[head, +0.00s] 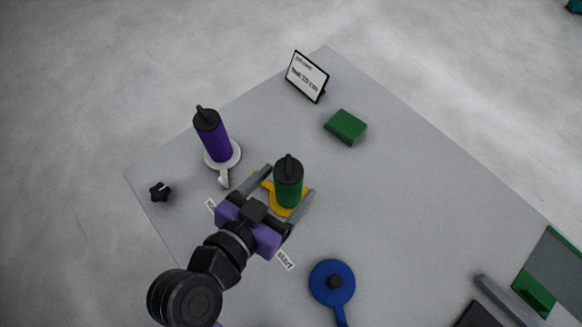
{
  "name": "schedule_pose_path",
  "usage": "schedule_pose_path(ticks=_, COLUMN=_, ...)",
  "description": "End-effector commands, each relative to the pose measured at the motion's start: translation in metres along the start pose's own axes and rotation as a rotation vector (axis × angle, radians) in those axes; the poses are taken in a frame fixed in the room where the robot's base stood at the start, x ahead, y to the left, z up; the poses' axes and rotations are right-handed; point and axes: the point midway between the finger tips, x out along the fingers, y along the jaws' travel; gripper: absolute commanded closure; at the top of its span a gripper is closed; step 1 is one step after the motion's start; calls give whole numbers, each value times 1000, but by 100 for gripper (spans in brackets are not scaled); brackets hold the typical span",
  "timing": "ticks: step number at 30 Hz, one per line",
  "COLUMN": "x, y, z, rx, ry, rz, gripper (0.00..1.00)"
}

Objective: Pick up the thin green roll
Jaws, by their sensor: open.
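The thin green roll (289,192) stands upright on a yellow base (275,208) near the middle of the table. It has a black top with a small knob. My gripper (285,182) is open, with one finger on each side of the green roll. The left finger looks apart from it; whether the right finger touches it I cannot tell. The lower part of the roll is partly hidden by my gripper.
A purple roll (212,138) stands on a white base (234,158) to the left. A blue round holder (332,297) is near the front, a black knob (160,192) at far left. Table right of centre is clear.

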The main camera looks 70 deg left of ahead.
Motion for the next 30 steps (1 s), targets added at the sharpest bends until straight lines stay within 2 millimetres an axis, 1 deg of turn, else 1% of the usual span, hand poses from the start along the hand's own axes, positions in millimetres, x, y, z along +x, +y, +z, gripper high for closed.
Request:
schedule_pose_path(ticks=5, x=20, y=-1, z=-1, rx=-1, ry=-1, rz=1, gripper=24)
schedule_pose_path(ticks=9, x=41, y=-3, z=0, rx=0, ry=0, rz=0, gripper=24)
schedule_pose_path(ticks=12, x=50, y=-2, z=1, rx=0, ry=0, rz=1, gripper=24)
schedule_pose_path(ticks=15, x=54, y=-2, z=2, rx=0, ry=0, rz=0, gripper=24)
schedule_pose_path(ticks=20, x=54, y=-2, z=2, rx=0, ry=0, rz=0, gripper=24)
schedule_pose_path(ticks=21, x=54, y=-2, z=2, rx=0, ry=0, rz=0, gripper=26)
schedule_pose_path(ticks=23, x=54, y=-2, z=2, rx=0, ry=0, rz=0, gripper=38)
schedule_pose_path(ticks=27, x=54, y=-2, z=2, rx=0, ry=0, rz=0, gripper=65)
schedule_pose_path(ticks=29, x=54, y=-2, z=2, rx=0, ry=0, rz=0, gripper=77)
schedule_pose_path(ticks=30, x=54, y=-2, z=2, rx=0, ry=0, rz=0, gripper=85)
